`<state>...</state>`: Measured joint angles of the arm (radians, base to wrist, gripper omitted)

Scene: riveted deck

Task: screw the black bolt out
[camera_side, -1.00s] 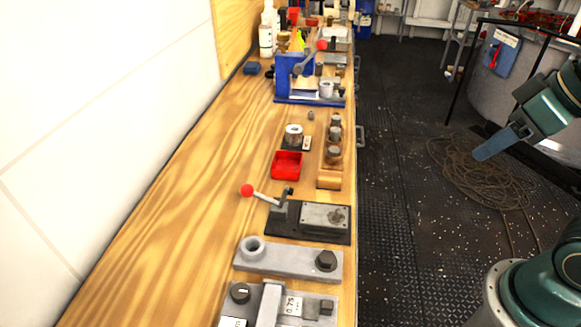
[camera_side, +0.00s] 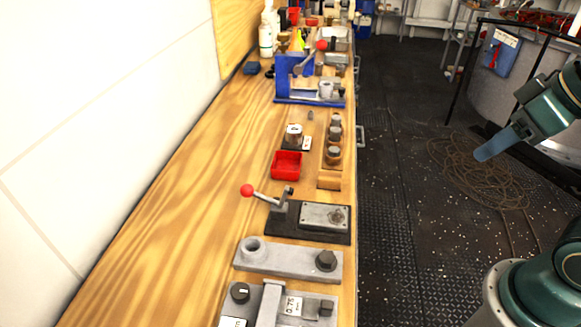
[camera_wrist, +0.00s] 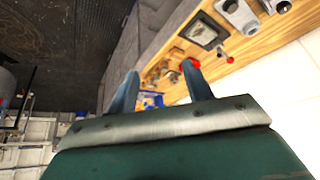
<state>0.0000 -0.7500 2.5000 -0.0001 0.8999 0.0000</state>
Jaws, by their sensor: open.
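A dark hex-headed bolt (camera_side: 326,260) stands upright at the right end of a grey plate (camera_side: 288,262) near the front of the wooden bench. A round raised grey collar (camera_side: 251,248) is at the plate's left end. My gripper (camera_side: 480,155) is off the bench to the right, over the floor, well apart from the bolt. The wrist view shows its two fingers (camera_wrist: 157,74) spread, with nothing between them.
A clamp fixture (camera_side: 308,220) with a red-knobbed lever is behind the plate. Another grey fixture (camera_side: 270,308) with dark knobs is in front. A red tray (camera_side: 287,165), a wooden peg block (camera_side: 330,180) and a blue fixture (camera_side: 310,100) stand farther back. The bench's left side is clear.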

